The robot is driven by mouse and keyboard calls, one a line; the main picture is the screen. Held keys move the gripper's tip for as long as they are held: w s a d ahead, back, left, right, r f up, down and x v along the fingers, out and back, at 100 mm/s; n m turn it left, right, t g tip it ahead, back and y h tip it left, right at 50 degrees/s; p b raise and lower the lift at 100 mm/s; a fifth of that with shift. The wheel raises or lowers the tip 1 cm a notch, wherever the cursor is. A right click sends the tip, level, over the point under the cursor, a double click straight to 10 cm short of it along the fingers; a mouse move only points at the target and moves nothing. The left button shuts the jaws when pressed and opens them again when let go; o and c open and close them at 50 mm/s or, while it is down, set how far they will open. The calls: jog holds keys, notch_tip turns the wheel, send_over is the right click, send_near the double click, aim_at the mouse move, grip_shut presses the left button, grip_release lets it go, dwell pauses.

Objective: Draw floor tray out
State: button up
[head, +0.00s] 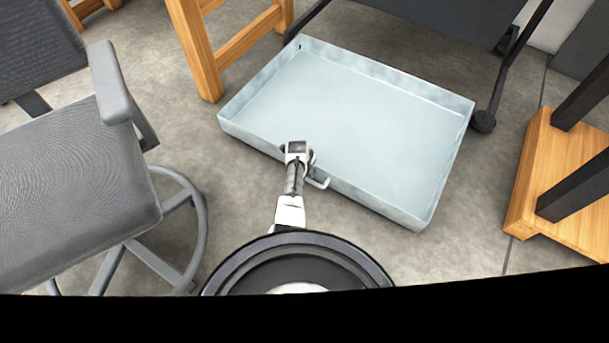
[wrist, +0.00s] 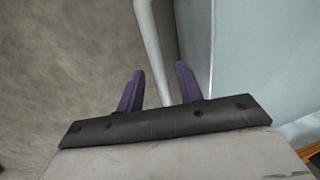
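The floor tray (head: 345,115) is a shallow, pale blue-grey open tray lying flat on the floor, empty. Its pale bar handle (head: 319,184) is on the near wall, partly hidden by my gripper (head: 299,158). In the wrist view, the handle (wrist: 151,38) runs between the two purple fingers of my gripper (wrist: 159,82). Gaps show on both sides of the bar, so the fingers are open around it and do not appear to press on it. The tray wall (wrist: 240,45) is just right of the fingers.
A grey chair (head: 75,180) with a ring base stands at left. Wooden legs (head: 196,45) stand behind the tray's left corner. A dark-framed thing with a caster (head: 484,121) is at the back right. A wooden base (head: 550,180) is at right. Bare floor lies before the tray.

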notch_tip(320, 180, up, 14)
jog(key=s+a+p, duration=0.1)
jog(key=s+p, duration=0.1)
jog(key=p, duration=1.2)
jog(key=shift+a+f, duration=0.2)
jog(key=shift+a, duration=0.05)
